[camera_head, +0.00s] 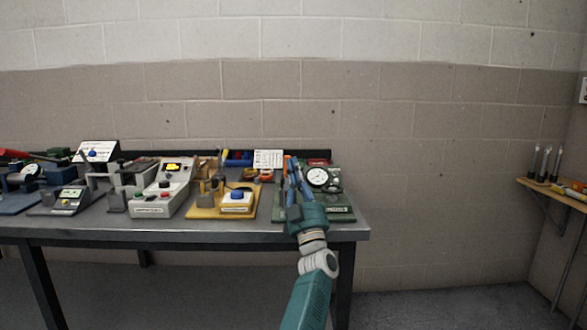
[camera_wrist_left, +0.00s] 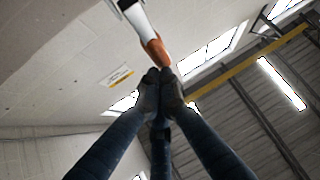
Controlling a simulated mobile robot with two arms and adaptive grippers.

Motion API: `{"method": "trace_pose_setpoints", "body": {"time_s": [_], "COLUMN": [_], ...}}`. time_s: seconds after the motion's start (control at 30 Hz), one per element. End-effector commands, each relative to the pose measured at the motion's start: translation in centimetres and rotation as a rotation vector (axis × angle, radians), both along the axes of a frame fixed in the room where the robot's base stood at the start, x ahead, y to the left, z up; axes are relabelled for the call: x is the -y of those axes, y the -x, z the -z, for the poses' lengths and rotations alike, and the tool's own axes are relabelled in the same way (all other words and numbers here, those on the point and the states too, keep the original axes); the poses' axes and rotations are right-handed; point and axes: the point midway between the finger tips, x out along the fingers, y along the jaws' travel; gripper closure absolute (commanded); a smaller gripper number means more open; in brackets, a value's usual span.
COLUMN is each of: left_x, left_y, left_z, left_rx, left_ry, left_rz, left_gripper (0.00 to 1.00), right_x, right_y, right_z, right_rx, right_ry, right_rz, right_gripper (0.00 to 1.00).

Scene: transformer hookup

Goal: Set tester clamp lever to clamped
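The tester is a green base (camera_head: 340,213) with a round white dial gauge (camera_head: 318,177), at the right end of the bench. An orange-tipped lever (camera_head: 287,164) stands at its left side; a white and orange lever also shows in the left wrist view (camera_wrist_left: 152,45). My left gripper (camera_head: 291,178) is in front of the tester, its fingers pointing up beside the lever. In the wrist view its fingertips (camera_wrist_left: 160,82) are together, right at the lever's orange end. I cannot tell if they touch it. The arm hides part of the tester. My right gripper is out of view.
A yellow base with a blue button (camera_head: 237,195) stands left of the tester, then a white control box (camera_head: 160,195). More devices crowd the bench's left part. The bench's front edge (camera_head: 180,232) is clear. A wall shelf (camera_head: 552,192) is at far right.

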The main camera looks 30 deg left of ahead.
Motion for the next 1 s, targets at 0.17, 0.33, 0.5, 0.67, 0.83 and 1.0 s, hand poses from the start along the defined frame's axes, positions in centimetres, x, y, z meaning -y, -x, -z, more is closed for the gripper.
{"method": "trace_pose_setpoints", "body": {"time_s": [0.17, 0.33, 0.5, 0.67, 0.83, 1.0], "left_x": [1.6, 3.6, 5.3, 6.2, 6.4, 6.4], "left_y": [1.3, 3.3, 5.0, 5.9, 6.1, 6.1], "left_z": [2.2, 4.7, 6.7, 7.7, 8.0, 8.0], "left_rx": [-0.005, -0.003, 0.000, 0.001, 0.003, 0.003], "left_ry": [0.002, 0.003, 0.001, 0.001, 0.001, 0.001], "left_rz": [0.002, 0.001, -0.001, -0.002, -0.002, -0.002], "left_gripper": [1.00, 1.00, 1.00, 1.00, 1.00, 1.00], "right_x": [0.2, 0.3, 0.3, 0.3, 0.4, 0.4], "right_y": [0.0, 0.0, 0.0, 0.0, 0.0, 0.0], "right_z": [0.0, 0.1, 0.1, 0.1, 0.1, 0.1], "right_rx": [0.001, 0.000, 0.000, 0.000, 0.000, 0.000], "right_ry": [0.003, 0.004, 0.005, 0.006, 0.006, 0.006], "right_rz": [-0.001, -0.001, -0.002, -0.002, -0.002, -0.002], "right_gripper": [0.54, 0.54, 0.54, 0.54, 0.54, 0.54]}}
